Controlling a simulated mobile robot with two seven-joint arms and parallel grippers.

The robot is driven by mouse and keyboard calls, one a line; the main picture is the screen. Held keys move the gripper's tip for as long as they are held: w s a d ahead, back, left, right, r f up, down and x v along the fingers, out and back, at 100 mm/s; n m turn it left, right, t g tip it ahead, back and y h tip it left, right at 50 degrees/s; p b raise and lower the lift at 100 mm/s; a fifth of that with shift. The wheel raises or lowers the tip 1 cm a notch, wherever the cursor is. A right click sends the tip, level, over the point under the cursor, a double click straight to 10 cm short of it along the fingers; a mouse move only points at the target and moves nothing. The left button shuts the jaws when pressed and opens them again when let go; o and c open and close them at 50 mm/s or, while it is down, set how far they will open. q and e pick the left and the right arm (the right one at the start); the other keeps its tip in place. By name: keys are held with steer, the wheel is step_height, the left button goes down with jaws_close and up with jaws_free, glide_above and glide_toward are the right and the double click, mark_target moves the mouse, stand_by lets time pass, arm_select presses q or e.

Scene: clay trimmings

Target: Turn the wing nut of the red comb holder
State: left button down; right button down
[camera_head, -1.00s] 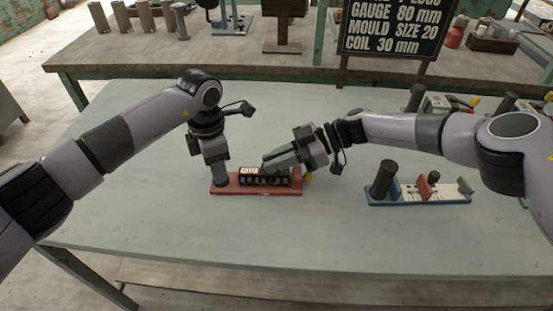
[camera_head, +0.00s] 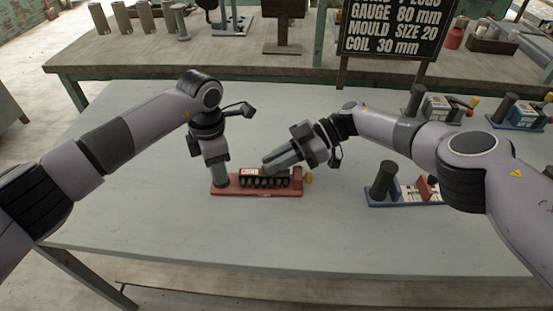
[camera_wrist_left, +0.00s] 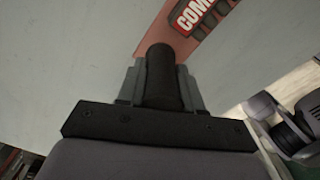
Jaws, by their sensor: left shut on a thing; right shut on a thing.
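The red comb holder (camera_head: 237,190) lies on the table in the head view, with a white-lettered red label, also seen in the left wrist view (camera_wrist_left: 150,50). A dark toothed comb (camera_head: 264,182) sits along it. A small yellow piece, apparently the wing nut (camera_head: 309,178), is at its right end. My left gripper (camera_head: 220,180) is shut on the dark upright post (camera_wrist_left: 163,80) at the holder's left end. My right gripper (camera_head: 268,168) is shut at the comb's top edge, seemingly on the comb; its fingers hide part of it. It is apart from the yellow piece.
A blue holder (camera_head: 376,203) with a dark post stands to the right, partly hidden by my right arm. Other holders (camera_head: 440,108) stand at the far right. A black sign (camera_head: 390,30) stands behind. The table's front (camera_head: 270,240) is clear.

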steer(key=shift+a+r, duration=0.1)
steer(key=c, duration=1.2)
jaws_free()
steer(key=v, duration=0.7)
steer(key=shift+w+d, duration=0.1)
steer(key=shift+d, duration=0.2)
